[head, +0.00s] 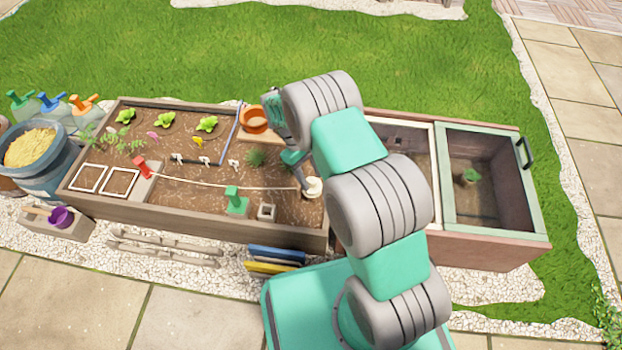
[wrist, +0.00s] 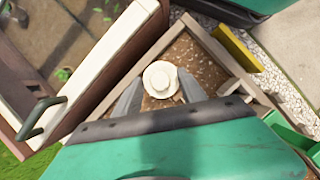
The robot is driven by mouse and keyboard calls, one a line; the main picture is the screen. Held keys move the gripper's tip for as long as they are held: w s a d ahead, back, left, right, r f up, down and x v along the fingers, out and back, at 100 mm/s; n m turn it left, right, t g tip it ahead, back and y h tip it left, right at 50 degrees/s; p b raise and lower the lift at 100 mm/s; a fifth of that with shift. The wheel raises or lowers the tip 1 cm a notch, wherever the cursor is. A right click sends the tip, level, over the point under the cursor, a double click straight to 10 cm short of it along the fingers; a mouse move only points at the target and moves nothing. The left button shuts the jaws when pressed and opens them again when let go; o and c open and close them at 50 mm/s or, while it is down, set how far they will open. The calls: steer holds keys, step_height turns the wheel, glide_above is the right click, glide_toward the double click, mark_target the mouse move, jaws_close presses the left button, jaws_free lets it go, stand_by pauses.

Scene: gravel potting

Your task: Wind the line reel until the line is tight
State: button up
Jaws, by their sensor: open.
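The cream line reel (head: 312,187) stands upright in the right end of the soil bed. A pale line (head: 225,187) runs to it from a red peg (head: 141,166) on the left and bows slightly. In the wrist view the reel's round top (wrist: 160,76) is seen from above. My gripper (wrist: 160,84) is open, with one grey finger on each side of the reel. I cannot tell whether the fingers touch it. In the head view my arm hides part of the area just behind the reel.
A terracotta pot (head: 255,120) is at the bed's back edge. A green-framed cold frame (head: 487,230) lies to the right. Blue and yellow boards (head: 275,255) lean at the front.

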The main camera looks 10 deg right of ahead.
steer(key=shift+f, duration=0.1)
jaws_close()
stand_by(0.5)
